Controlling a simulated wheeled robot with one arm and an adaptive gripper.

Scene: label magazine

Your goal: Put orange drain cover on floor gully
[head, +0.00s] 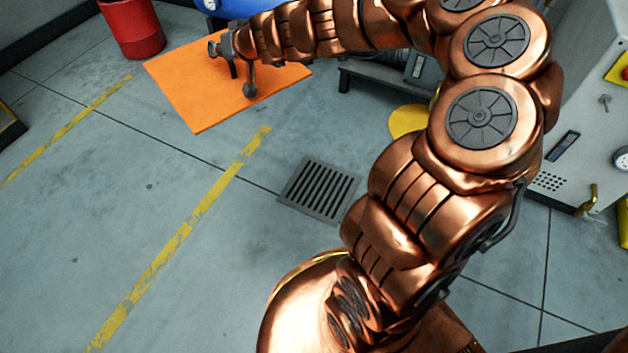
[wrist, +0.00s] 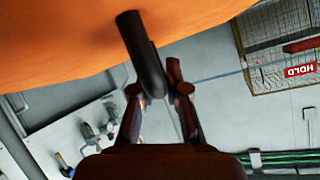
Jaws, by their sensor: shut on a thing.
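The orange drain cover (head: 190,88) is a flat orange sheet at the upper left of the head view. It also fills the top of the wrist view (wrist: 60,40), with a dark handle (wrist: 143,55) on its face. My gripper (wrist: 160,92) is shut on that handle; in the head view my gripper (head: 240,72) is over the cover's right part. The floor gully (head: 319,188) is a dark slotted grate in the floor, right of and nearer than the cover, uncovered. The cover's height above the floor is hard to tell.
A red drum (head: 133,28) stands behind the cover. A yellow round thing (head: 408,122) lies partly hidden behind my arm. A grey cabinet (head: 590,110) stands at the right. Worn yellow lines (head: 190,225) mark open floor at left.

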